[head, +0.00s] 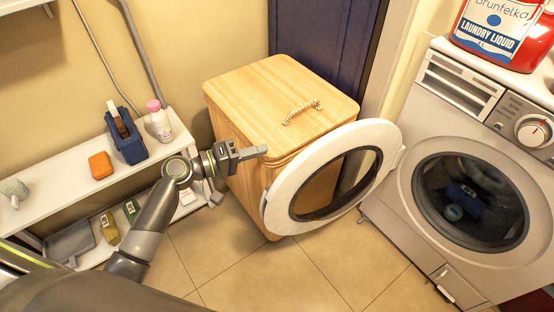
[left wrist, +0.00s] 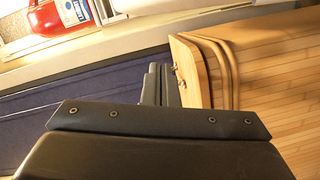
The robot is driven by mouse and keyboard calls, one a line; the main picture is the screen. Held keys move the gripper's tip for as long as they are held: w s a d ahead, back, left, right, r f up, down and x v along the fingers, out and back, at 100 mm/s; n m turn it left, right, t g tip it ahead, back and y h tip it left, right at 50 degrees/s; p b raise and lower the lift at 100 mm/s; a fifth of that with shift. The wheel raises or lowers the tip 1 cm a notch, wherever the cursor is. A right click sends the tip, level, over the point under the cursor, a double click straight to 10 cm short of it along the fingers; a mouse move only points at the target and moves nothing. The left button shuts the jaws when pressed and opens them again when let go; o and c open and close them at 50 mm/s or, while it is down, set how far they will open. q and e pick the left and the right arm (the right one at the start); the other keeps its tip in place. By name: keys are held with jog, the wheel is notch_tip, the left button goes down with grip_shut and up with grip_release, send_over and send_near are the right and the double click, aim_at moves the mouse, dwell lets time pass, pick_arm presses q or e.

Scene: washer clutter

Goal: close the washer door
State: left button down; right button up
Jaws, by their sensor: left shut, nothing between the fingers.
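The washer (head: 416,130) stands at the right of the head view. Its round white door (head: 281,196) stands wide open, swung out to the left in front of a wooden hamper. The drum opening (head: 470,200) shows a blue item and a teal item inside. My left gripper (head: 252,153) is shut and empty, by the hamper's front-left corner, left of the door's upper rim. I cannot tell whether it touches the hamper. In the left wrist view the shut fingers (left wrist: 160,85) show beside the hamper's lid edge. My right gripper is not in view.
The wooden hamper (head: 255,90) with a rope handle stands behind the door. A laundry liquid jug (head: 500,35) stands on the washer. The front floor is clear.

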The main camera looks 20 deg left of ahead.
aim_at(275, 157)
pick_arm(q)
jog(key=x, duration=0.3)
jog(key=shift+w+d, duration=0.15)
jog(key=shift+d, duration=0.2)
jog(key=shift+s+d+f, duration=0.5)
jog(key=shift+s+d, duration=0.3)
jog(key=shift+s, duration=0.05)
jog(key=shift+s+d+f, duration=0.2)
jog(key=shift+s+d, duration=0.15)
jog(key=shift+d, duration=0.1)
